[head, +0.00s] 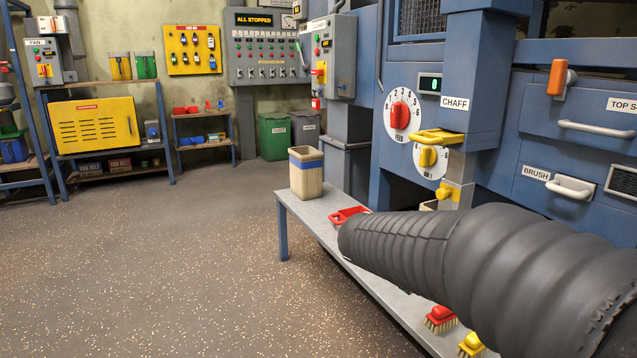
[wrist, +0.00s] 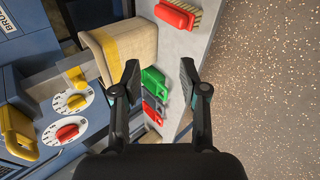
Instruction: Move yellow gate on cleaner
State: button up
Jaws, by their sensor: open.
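The yellow gate (head: 436,136) is a flat yellow handle under the CHAFF label on the blue cleaner (head: 470,60), beside two white dials. In the wrist view the yellow gate (wrist: 17,130) is at the far left edge, partly cut off. My gripper (wrist: 160,70) is open and empty, its two dark fingers pointing up in the picture, above the bench. The gate is well to the left of the fingers, not between them. In the head view my dark arm covers the lower right and the gripper is not seen.
A beige bin with a yellow band (wrist: 120,45) is close by the left finger. Coloured scoops (wrist: 152,95) and a red brush (wrist: 177,14) lie on the grey bench (head: 310,212). A blue-banded bin (head: 306,172) stands on its far end. Floor at left is clear.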

jog(key=s+a+m+y+p, duration=0.2)
jog(key=s+m+y, duration=0.1)
jog(key=s, duration=0.9)
jog(key=s+a+r+m+y+p, duration=0.1)
jog(key=s+m+y, duration=0.3)
jog(key=s, duration=0.8)
jog(key=shift+a+r+y+p, duration=0.2)
jog(key=shift+a+y+p, duration=0.2)
jog(key=shift+a+p, duration=0.35)
jog(key=shift+s, duration=0.1)
